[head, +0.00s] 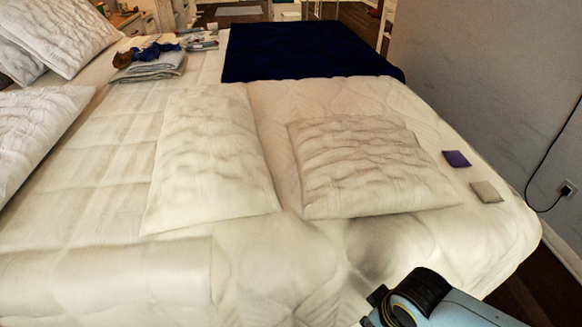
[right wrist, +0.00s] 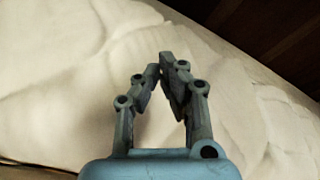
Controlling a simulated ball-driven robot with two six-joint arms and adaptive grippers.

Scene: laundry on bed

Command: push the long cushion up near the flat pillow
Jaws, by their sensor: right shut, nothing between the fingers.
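A long white cushion (head: 207,160) with a wrinkled cover lies flat on the bed, left of centre in the head view. A squarer, wrinkled white pillow (head: 365,165) lies to its right, with a small gap between them. Another white pillow (head: 38,125) is cut off at the left edge. I cannot tell for certain which is the flat pillow. My right arm enters at the bottom right of the head view, in front of the squarer pillow and apart from it. My right gripper (right wrist: 160,63) shows in the right wrist view, shut and empty over white bedding. My left gripper is out of view.
Folded grey cloths (head: 150,67) and small items lie at the far left. A dark blue blanket (head: 305,50) covers the far end. A purple square (head: 456,159) and a beige square (head: 486,192) lie near the right edge. Bare quilt (head: 110,200) lies left of the cushion.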

